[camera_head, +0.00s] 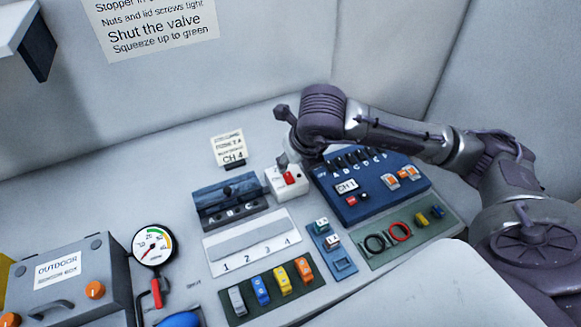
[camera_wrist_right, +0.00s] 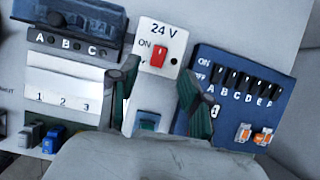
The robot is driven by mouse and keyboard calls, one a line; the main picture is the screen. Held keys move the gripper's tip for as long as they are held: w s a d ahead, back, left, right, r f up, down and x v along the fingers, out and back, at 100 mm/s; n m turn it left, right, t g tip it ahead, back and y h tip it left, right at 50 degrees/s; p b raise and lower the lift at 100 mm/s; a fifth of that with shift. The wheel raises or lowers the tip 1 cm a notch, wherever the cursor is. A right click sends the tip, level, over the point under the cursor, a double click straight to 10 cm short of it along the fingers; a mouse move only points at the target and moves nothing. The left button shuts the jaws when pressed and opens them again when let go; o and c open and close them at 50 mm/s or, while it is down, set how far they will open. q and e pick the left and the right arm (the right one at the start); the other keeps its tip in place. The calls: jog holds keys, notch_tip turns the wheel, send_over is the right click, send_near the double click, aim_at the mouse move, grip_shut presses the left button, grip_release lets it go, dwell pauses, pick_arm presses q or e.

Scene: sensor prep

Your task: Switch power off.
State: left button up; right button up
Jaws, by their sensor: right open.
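The power switch is a red rocker (camera_wrist_right: 158,57) on a white box (camera_wrist_right: 155,36) marked "24 V", with "ON" beside the rocker's upper part. Which way the rocker is tipped I cannot tell. In the head view the white box (camera_head: 290,190) stands between the dark blue A-B-C block and the blue panel, its red rocker (camera_head: 289,178) partly visible below my gripper. My right gripper (camera_head: 287,152) is over the box's back edge. In the right wrist view its two dark fingers (camera_wrist_right: 158,88) are apart and empty, on either side of the box's near part. My left gripper is out of view.
Close to the right is a blue panel (camera_head: 362,207) with several black switches and orange rockers. Left are the A-B-C block (camera_head: 230,200), a white numbered tray (camera_head: 212,243) and a green mat (camera_head: 238,318) with coloured pieces. A gauge (camera_head: 152,246) and grey outdoor box (camera_head: 75,290) stand farther left.

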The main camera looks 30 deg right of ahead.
jog(key=shift+v, duration=2.35)
jog(key=shift+f, duration=0.15)
